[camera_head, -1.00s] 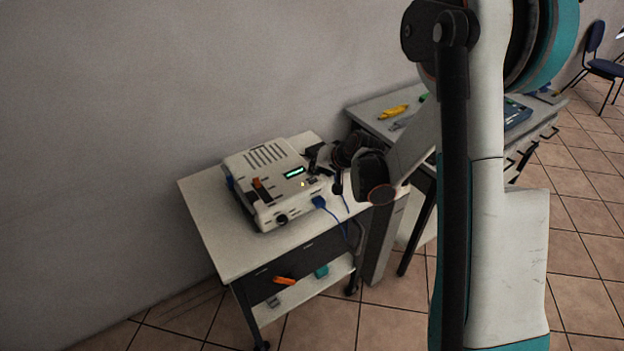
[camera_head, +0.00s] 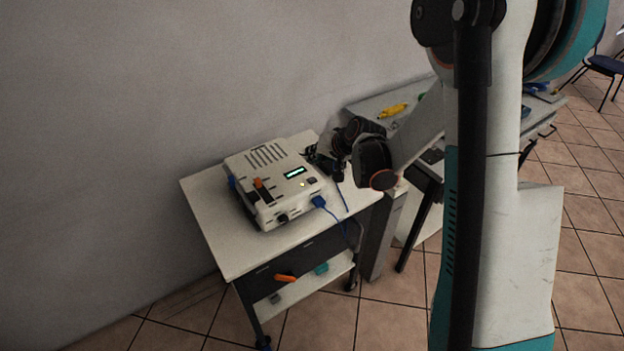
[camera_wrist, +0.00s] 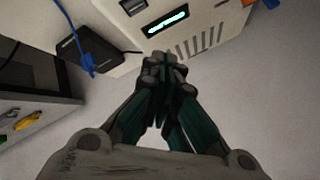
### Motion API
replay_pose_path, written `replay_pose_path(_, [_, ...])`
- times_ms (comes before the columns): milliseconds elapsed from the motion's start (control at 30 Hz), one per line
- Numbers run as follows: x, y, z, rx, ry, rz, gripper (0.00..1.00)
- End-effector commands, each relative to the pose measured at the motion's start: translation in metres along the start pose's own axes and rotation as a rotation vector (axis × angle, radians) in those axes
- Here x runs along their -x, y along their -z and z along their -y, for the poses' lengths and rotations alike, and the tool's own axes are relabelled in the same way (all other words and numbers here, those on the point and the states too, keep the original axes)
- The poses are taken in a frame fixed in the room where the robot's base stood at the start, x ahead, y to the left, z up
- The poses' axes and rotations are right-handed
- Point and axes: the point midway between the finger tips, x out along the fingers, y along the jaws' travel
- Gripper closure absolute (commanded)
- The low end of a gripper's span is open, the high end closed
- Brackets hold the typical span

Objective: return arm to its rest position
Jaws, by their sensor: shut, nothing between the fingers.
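My arm stands large at the right of the head view and reaches back toward the cart. My gripper (camera_head: 313,155) is small there, beside the right edge of the white device, and partly hard to make out. In the wrist view my gripper (camera_wrist: 166,68) shows from behind, its fingertips together with nothing between them. The fingertips overlap the edge of the white device (camera_wrist: 190,30) in that picture; I cannot tell whether they touch it.
The white device (camera_head: 270,172) with a lit green display sits on a cart (camera_head: 222,247). A blue cable (camera_head: 325,206) plugs into its front. A black box (camera_wrist: 88,50) lies near it. A second table (camera_head: 365,112) holds a yellow tool (camera_head: 393,110). A wall stands behind.

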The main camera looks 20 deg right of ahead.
Motion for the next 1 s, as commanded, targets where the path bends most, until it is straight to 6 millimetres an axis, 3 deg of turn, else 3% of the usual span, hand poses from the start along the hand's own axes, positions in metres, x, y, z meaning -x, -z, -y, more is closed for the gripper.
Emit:
replay_pose_path(533, [0.008,0.000,0.004,0.008,-0.005,0.002,1.00])
replay_pose_path(667, [0.032,-0.002,0.016,0.036,-0.024,0.007,1.00])
replay_pose_path(1000, [0.125,-0.024,0.048,0.146,-0.101,0.026,1.00])
